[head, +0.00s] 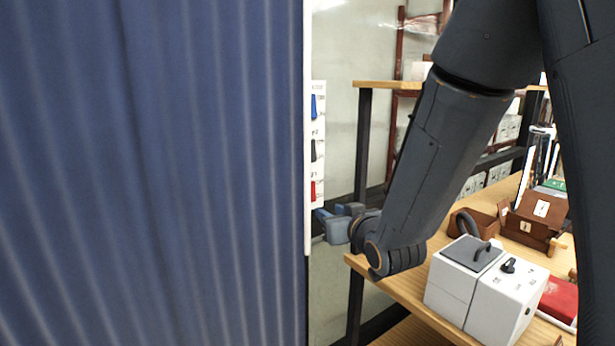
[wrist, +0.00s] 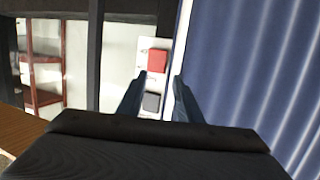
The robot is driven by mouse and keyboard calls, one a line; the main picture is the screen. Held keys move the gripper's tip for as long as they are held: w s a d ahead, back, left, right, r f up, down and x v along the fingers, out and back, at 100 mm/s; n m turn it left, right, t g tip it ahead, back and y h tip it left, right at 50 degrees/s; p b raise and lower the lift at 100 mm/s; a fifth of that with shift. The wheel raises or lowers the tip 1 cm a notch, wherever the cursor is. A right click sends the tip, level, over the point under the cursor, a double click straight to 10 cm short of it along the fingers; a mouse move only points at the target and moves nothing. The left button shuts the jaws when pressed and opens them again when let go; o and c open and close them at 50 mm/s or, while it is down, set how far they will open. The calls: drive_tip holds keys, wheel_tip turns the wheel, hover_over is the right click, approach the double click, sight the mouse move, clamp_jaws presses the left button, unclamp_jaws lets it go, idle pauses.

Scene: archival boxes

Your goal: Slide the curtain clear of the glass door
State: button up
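A large blue pleated curtain (head: 150,170) hangs across the left half of the head view. It has a pale vertical edge strip (head: 308,130). The curtain also fills the right of the wrist view (wrist: 255,60). I cannot make out a glass door for certain; whatever is behind the curtain is hidden. My gripper (head: 322,222) is just right of the curtain's edge, pointing left, its tips partly at the edge strip. In the wrist view, my gripper's fingers (wrist: 160,78) stand apart with nothing held between them.
A white panel with blue, black and red switches (head: 318,145) sits beside the curtain edge; its red switch shows in the wrist view (wrist: 157,60). A wooden table (head: 405,290) at right carries white boxes (head: 480,285), brown boxes (head: 535,215) and a red box (head: 560,300).

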sight(309, 183)
drive_tip(key=w+a+r+p, duration=0.1)
drive_tip(key=w+a, duration=0.1)
drive_tip(key=w+a+r+t+y+p, duration=0.1)
drive_tip(key=w+a+r, duration=0.1)
drive_tip(key=w, duration=0.1)
drive_tip(key=w+a+r+t+y+p, duration=0.1)
drive_tip(key=w+a+r, duration=0.1)
drive_tip(key=shift+w+n, duration=0.25)
drive_tip(key=shift+n, duration=0.15)
clamp_jaws()
